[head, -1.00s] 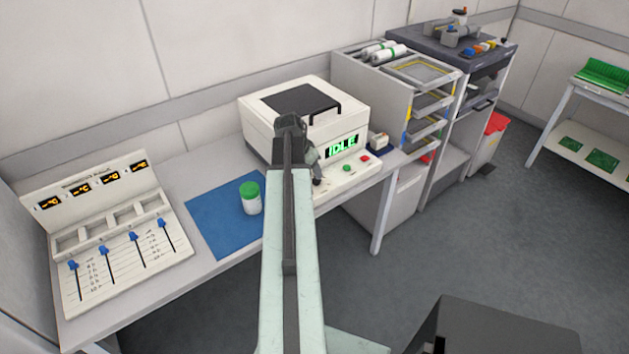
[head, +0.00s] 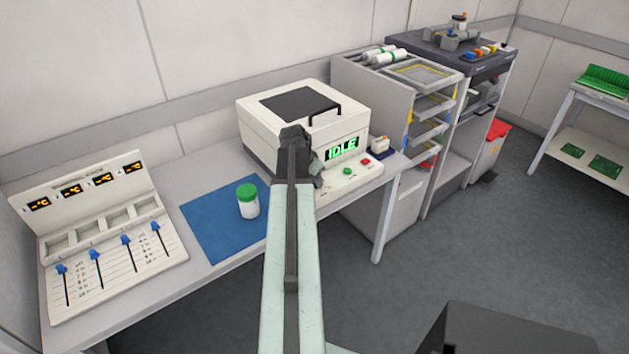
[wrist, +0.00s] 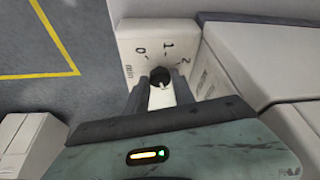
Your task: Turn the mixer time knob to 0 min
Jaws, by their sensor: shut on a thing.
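The mixer (head: 300,115) is a white box with a dark lid window and a handle, and its green display reads IDLE. Its time knob (wrist: 160,75) is dark and round in the wrist view, with marks 0, 1 and 2 around it on the white panel (wrist: 150,35). My gripper (wrist: 160,88) has its two fingers on either side of the knob and is shut on it. The knob's pointer is mostly hidden, so I cannot tell its setting. In the head view my arm hides the knob.
A green-lidded jar (head: 248,201) stands on a blue mat (head: 205,222) left of my arm. A slider panel (head: 110,255) is at the bench's left end. Green and red buttons (head: 365,161) sit on the mixer's front. A drawer rack (head: 375,95) stands to the right.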

